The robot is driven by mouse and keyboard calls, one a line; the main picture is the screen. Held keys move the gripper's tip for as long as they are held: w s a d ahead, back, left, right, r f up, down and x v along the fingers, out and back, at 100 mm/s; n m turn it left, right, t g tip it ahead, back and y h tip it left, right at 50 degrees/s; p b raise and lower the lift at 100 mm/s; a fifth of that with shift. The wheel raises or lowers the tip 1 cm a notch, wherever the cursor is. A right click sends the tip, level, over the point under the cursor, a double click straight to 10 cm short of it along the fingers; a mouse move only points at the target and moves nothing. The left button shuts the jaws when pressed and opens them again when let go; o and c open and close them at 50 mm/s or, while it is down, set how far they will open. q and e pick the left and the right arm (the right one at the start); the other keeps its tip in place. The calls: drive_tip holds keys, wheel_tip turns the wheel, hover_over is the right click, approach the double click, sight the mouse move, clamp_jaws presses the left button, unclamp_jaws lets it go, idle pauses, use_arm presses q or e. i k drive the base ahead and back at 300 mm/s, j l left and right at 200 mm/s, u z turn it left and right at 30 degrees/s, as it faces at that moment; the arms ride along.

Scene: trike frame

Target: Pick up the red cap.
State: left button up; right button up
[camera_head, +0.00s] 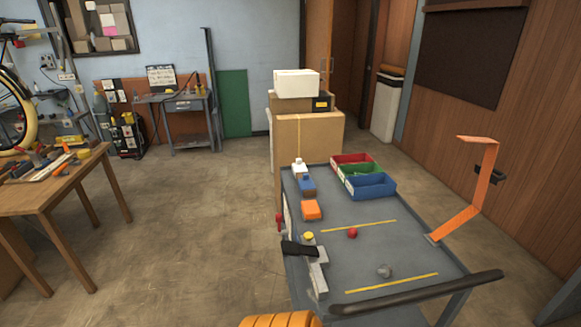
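A small round red thing, which looks like the red cap (352,233), sits on the grey top of a cart (330,258), just below the farther yellow line. Nothing touches it in this view. A small round grey piece (384,271) lies nearer, above the closer yellow line. A yellow round piece (309,236) sits at the cart's left edge by a grey and black fixture (315,262).
Red (350,158), green (358,171) and blue bins (370,186) stand at the cart's back. An orange block (312,210) lies left of them. A bent orange strip (482,190) rises at the right edge. A black handle (420,292) crosses the near end.

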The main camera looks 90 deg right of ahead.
sight(352, 231)
drive_tip(key=i+l+z, duration=0.15)
drive_tip(key=i+z, duration=0.45)
drive_tip(key=z, duration=0.15)
drive_tip(key=i+z, duration=0.4)
drive_tip(key=i+j+z, duration=0.1)
drive_tip(key=z, duration=0.3)
drive_tip(key=i+l+u, duration=0.25)
drive_tip(key=i+u, duration=0.15)
drive_tip(key=i+l+u, duration=0.4)
drive_tip(key=l+u, duration=0.15)
drive_tip(key=u, duration=0.55)
drive_tip(key=l+u, duration=0.15)
drive_tip(key=u, duration=0.6)
drive_tip(key=l+u, duration=0.15)
drive_tip(key=u, duration=0.55)
drive_tip(key=l+u, duration=0.15)
drive_tip(key=u, duration=0.55)
drive_tip(key=k+u, duration=0.1)
drive_tip(key=u, duration=0.65)
drive_tip(key=k+u, duration=0.15)
drive_tip(key=u, duration=0.55)
drive_tip(key=k+u, duration=0.1)
drive_tip(key=u, duration=0.65)
drive_tip(key=k+u, duration=0.1)
drive_tip(key=u, duration=0.6)
